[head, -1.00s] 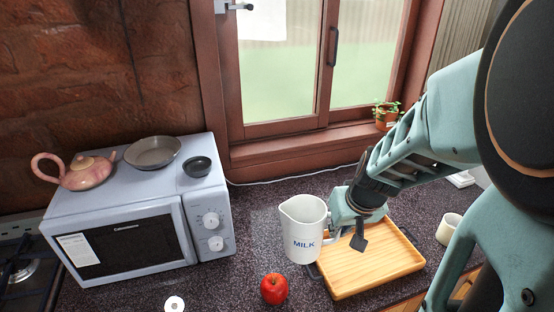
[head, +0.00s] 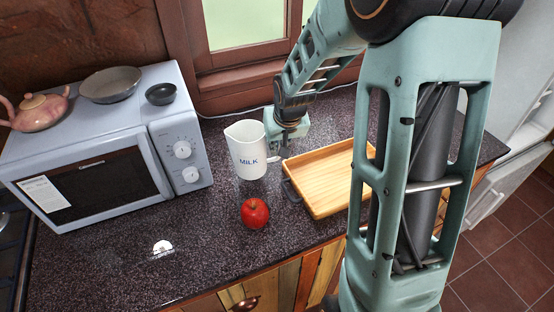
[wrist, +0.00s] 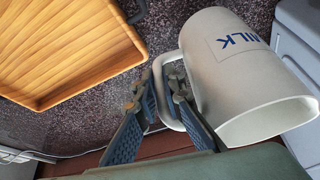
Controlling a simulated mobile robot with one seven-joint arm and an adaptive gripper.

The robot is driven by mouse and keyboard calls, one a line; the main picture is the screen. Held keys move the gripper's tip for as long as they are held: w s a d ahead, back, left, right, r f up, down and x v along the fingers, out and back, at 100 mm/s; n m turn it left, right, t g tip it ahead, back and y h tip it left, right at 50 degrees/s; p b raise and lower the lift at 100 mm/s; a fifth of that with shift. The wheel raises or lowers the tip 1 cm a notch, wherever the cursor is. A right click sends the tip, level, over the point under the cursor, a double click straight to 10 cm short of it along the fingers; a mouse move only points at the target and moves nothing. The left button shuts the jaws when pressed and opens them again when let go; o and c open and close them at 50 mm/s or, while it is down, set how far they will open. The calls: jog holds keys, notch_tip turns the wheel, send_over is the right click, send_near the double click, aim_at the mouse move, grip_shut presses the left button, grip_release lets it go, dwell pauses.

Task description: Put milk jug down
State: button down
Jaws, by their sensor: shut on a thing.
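The white milk jug (head: 247,152), marked MILK in blue, is upright on or just above the dark counter, between the microwave and the wooden tray. I cannot tell for sure whether its base touches. My gripper (head: 278,152) is at the jug's right side, shut on its handle. In the wrist view, the fingers of my gripper (wrist: 163,88) close around the handle of the jug (wrist: 240,85), whose open rim faces the lower right. The jug's base is hidden in the wrist view.
A red apple (head: 255,213) sits in front of the jug. The wooden tray (head: 325,182) is just to the right, empty. The microwave (head: 90,165) stands on the left with a teapot (head: 38,110) and bowls on top. A small white round thing (head: 163,247) lies on the front counter.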

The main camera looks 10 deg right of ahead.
jog(key=shift+w+a+f, duration=0.1)
jog(key=shift+w+f, duration=0.05)
jog(key=shift+f, duration=0.05)
jog(key=shift+w+a+f+b, duration=0.1)
jog(key=shift+w+f+b, duration=0.1)
jog(key=shift+f+b, duration=1.35)
jog(key=shift+f, duration=0.1)
jog(key=shift+f, duration=0.15)
jog(key=c, duration=2)
grip_release()
jog(key=shift+c, duration=0.2)
